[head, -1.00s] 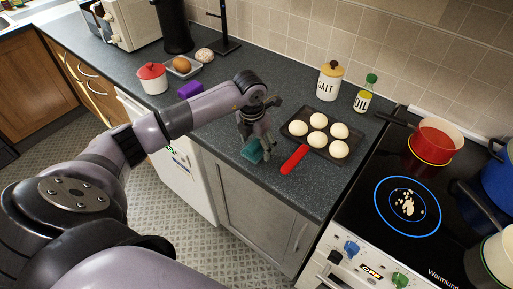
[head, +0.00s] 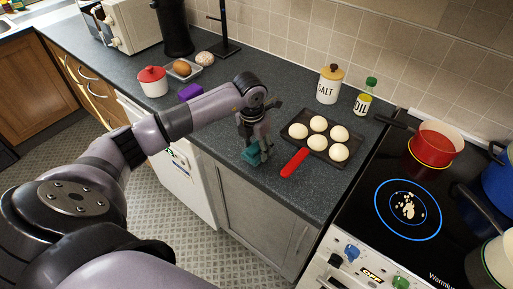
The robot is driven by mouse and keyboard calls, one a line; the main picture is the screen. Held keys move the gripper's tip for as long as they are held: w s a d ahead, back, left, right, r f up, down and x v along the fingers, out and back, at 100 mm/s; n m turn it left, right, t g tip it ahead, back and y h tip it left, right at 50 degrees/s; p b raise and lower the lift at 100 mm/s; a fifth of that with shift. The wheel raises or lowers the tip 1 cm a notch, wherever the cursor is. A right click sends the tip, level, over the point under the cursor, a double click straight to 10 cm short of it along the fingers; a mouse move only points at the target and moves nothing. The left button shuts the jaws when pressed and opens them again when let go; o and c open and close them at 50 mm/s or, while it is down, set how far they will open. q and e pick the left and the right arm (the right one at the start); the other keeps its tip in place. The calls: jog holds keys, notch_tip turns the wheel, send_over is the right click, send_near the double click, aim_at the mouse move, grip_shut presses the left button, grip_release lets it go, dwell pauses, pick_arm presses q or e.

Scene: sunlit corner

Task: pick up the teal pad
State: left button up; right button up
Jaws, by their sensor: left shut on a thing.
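The teal pad (head: 250,155) is at the front edge of the dark worktop, left of the red-handled pan. My left gripper (head: 257,157) comes down on it from above, shut on it. The fingers hide part of the pad. I cannot tell whether the pad still touches the worktop. My right gripper is not in the head view.
A dark tray with pale round buns (head: 318,143) and a red handle (head: 295,162) lies close to the right. A salt jar (head: 329,86), an oil bottle (head: 364,98) and a purple block (head: 190,91) stand on the worktop. The hob (head: 400,215) is at right.

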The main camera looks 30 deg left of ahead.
aim_at(257, 145)
pick_arm(q)
notch_tip(257, 145, up, 20)
jog(key=b, duration=0.3)
jog(key=shift+f, duration=0.15)
jog(key=o, duration=0.5)
jog(key=c, duration=0.4)
jog(key=shift+f, duration=0.1)
